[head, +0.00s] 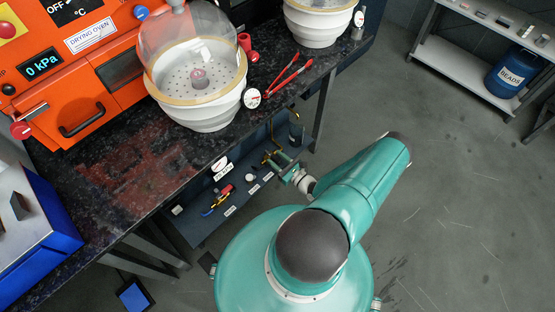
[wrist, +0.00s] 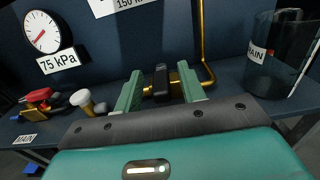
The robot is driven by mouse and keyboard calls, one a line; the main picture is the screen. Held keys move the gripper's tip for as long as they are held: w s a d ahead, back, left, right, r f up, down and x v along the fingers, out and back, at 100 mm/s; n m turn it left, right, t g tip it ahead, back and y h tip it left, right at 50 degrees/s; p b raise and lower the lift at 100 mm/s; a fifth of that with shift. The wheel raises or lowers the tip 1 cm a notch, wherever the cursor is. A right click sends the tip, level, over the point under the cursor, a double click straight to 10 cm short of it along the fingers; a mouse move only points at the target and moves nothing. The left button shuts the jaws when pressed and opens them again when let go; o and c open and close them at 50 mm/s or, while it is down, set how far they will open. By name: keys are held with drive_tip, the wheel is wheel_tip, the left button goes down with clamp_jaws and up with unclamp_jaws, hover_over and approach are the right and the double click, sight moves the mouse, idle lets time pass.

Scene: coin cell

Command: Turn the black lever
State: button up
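The black lever (wrist: 161,80) stands upright on a brass pipe fitting in the wrist view. My gripper (wrist: 160,88) is open, with one green finger on each side of the lever. Dark gaps show between the lever and both fingers, so it is not clamped. In the head view my gripper (head: 282,165) reaches in over the lower shelf under the bench. The lever cannot be made out there.
A brass pipe (wrist: 204,45) rises behind the lever. A dark container labelled DRAIN (wrist: 270,65) stands at right. A red-handled valve (wrist: 38,97), a white-capped knob (wrist: 84,100) and a 75 kPa gauge (wrist: 42,32) are at left. The bench top (head: 120,180) overhangs the shelf.

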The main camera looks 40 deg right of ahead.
drive_tip(key=shift+c, duration=0.2)
clamp_jaws()
drive_tip(key=shift+d+n+y, duration=0.15)
drive_tip(key=shift+n+y, duration=0.15)
drive_tip(key=n+y, duration=0.1)
drive_tip(key=y, duration=0.1)
drive_tip(key=d+n+y, duration=0.1)
drive_tip(key=y, duration=0.1)
drive_tip(key=shift+w+g, duration=0.1)
drive_tip(key=shift+g, duration=0.3)
drive_tip(key=shift+w+d+n+g+y, duration=0.15)
drive_tip(key=shift+d+n+g+y, duration=0.25)
drive_tip(key=shift+n+y, duration=0.5)
drive_tip(key=shift+w+d+n+g+y, duration=0.15)
drive_tip(key=shift+n+g+y, duration=0.5)
drive_tip(key=shift+y, duration=0.4)
drive_tip(key=shift+w+d+n+g+y, duration=0.1)
drive_tip(key=shift+d+n+g+y, duration=0.3)
drive_tip(key=shift+n+y, duration=0.5)
drive_tip(key=shift+g+y, duration=0.25)
drive_tip(key=shift+y, duration=0.1)
drive_tip(key=shift+o, duration=0.2)
unclamp_jaws()
drive_tip(key=shift+a, duration=0.1)
